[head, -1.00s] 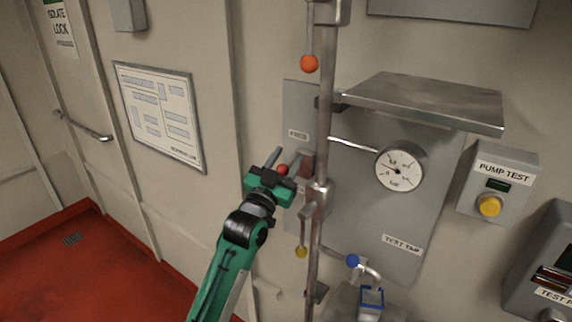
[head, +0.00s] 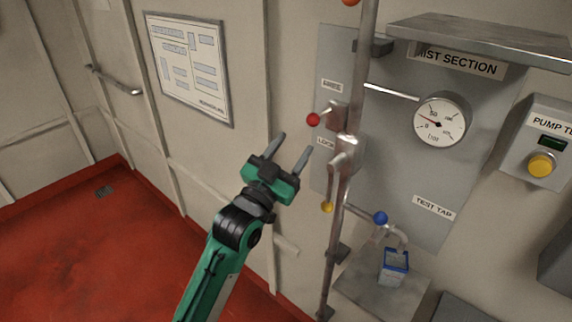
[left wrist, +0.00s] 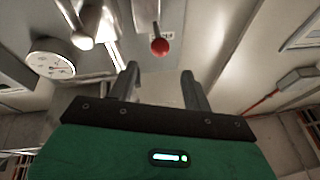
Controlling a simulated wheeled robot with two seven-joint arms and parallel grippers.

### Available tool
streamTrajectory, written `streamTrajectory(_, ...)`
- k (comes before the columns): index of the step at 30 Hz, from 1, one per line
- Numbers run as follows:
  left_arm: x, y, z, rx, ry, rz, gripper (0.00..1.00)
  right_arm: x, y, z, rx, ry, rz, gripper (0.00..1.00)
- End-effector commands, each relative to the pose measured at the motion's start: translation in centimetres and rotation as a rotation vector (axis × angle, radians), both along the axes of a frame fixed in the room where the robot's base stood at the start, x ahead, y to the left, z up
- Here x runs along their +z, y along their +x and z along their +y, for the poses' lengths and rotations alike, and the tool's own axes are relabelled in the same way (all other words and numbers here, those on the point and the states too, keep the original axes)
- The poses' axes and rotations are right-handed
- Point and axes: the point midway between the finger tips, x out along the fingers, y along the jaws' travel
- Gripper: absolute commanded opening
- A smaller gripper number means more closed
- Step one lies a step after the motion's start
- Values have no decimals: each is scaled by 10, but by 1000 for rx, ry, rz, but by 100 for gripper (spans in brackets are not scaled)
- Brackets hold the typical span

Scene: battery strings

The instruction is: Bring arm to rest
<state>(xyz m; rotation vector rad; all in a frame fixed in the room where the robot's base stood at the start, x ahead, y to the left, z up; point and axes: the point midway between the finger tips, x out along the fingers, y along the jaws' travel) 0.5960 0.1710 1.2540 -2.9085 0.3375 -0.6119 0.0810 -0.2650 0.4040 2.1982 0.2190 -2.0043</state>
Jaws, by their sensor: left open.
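My left gripper (head: 293,146) is open and empty, with its two grey fingers pointing up and to the right in the head view. It is below and left of the red-knobbed lever (head: 313,120) on the grey panel, apart from it. In the left wrist view, the gripper's fingers (left wrist: 160,84) stand spread, and the red knob (left wrist: 160,46) shows beyond them with a gap between. My green left arm comes in from the bottom. My right gripper is in neither view.
A vertical metal pipe (head: 352,120) runs right of my gripper, with a yellow knob (head: 327,207) and a blue knob (head: 380,218) low down. A pressure gauge (head: 441,121), a pump test box (head: 541,150) and a metal shelf (head: 480,40) are farther right. The space left of my arm is free.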

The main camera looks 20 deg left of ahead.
Motion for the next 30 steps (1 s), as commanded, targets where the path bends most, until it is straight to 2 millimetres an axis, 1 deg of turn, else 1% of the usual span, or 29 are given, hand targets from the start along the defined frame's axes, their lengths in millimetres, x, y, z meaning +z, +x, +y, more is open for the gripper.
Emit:
streamTrajectory(1, -5, -6, 2, 1, 1, 1, 50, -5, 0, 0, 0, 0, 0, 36)
streamTrajectory(6, -7, -17, 5, 1, 0, 0, 50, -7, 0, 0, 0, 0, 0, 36)
streamTrajectory(19, -7, -18, 5, 1, -1, -1, 50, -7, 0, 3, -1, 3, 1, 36)
streamTrajectory(22, -14, -15, 5, 2, 1, 13, 50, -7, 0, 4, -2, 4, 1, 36)
streamTrajectory(23, -19, -12, 5, 3, 2, 24, 50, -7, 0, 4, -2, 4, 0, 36)
streamTrajectory(26, -54, 3, 6, 12, 5, 93, 50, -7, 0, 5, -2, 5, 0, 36)
streamTrajectory(29, -111, 22, 8, 25, 14, 201, 50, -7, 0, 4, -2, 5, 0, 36)
streamTrajectory(30, -138, 28, 9, 31, 18, 250, 50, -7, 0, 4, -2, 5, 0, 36)
